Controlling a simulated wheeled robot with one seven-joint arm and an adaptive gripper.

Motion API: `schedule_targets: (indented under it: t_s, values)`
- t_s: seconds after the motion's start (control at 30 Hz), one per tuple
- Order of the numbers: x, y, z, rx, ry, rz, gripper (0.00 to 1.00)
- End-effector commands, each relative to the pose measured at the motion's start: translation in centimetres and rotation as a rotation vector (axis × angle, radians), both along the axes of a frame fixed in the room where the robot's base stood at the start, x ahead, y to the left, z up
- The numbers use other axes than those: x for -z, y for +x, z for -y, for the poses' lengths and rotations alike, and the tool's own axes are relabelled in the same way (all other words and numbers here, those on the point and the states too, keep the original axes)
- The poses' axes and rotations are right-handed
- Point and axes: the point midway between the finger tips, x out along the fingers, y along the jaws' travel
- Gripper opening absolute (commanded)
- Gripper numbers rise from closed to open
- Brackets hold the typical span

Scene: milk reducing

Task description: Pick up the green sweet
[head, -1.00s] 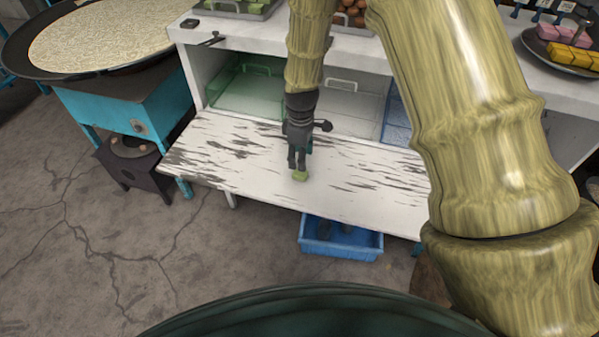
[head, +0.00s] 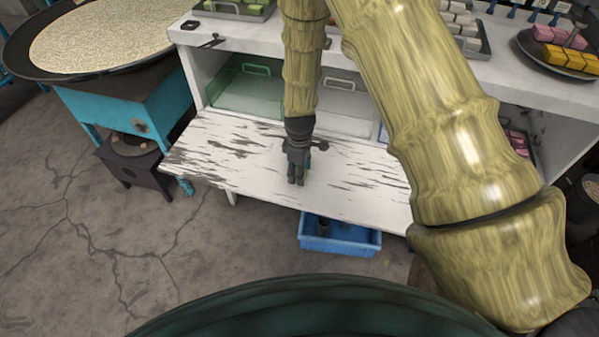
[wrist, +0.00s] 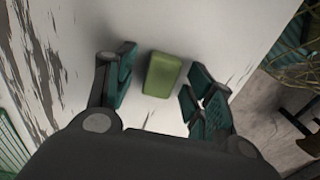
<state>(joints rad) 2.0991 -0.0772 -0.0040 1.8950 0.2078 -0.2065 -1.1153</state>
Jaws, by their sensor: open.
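The green sweet (wrist: 163,75) is a small rounded block on the worn white board (head: 215,160).
A blue crate (head: 340,240) stands below the board's front edge. A green tray (head: 245,90) and a clear tray (head: 345,108) sit behind on the shelf. A large round griddle (head: 95,38) stands at left. The board's left part is clear.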

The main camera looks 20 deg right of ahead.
Motion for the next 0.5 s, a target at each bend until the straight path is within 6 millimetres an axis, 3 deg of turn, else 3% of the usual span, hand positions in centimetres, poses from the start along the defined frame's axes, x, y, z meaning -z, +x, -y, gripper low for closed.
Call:
schedule_targets:
  t_s: [0.23,0.5]
  values:
    - [0.1,-0.01,0.01,0.0,0.0,0.0,0.54]
    - [0.08,-0.01,0.02,0.0,0.0,0.0,0.08]
